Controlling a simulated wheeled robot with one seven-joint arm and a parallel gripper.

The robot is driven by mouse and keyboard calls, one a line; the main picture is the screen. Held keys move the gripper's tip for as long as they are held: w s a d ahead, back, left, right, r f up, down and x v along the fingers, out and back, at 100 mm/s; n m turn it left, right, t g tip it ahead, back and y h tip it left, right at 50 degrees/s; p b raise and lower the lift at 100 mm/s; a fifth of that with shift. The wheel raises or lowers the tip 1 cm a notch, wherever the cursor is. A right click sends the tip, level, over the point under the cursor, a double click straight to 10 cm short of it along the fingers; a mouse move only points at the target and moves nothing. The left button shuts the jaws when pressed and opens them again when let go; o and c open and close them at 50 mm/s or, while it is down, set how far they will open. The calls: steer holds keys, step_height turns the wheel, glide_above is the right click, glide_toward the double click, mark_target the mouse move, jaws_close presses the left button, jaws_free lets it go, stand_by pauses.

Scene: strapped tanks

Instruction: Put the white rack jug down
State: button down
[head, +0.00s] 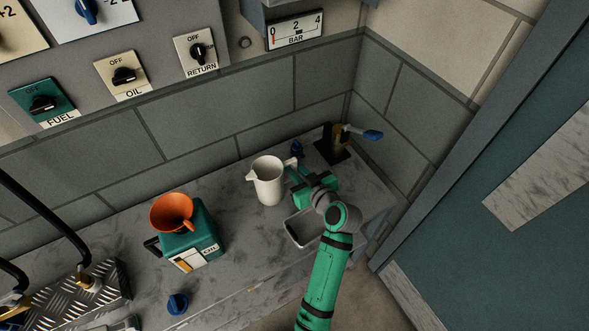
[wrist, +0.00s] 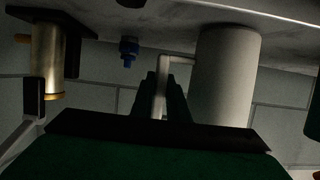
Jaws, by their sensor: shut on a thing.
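The white jug (head: 268,184) is upright at the back of the grey marbled worktop (head: 120,235), its spout to the left and its handle to the right. My gripper (head: 296,176) comes from the right and is shut on the jug's handle. In the wrist view, which looks upside down, the jug (wrist: 226,80) stands beside my gripper's fingers (wrist: 160,92), with the handle between them. The jug's base is on or very close to the worktop; I cannot tell whether it touches.
A green oil can (head: 195,240) with an orange funnel (head: 174,212) stands left of the jug. A grey tray (head: 303,228) lies in front of it. A brass tap with a blue lever (head: 372,135) and a small blue knob (head: 297,149) are behind to the right. Another blue knob (head: 177,303) is front left.

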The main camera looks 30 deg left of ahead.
steer(key=shift+f, duration=0.15)
steer(key=c, duration=1.7)
jaws_free()
steer(key=shift+f, duration=0.1)
steer(key=v, duration=1.2)
steer(key=shift+w+d, duration=0.1)
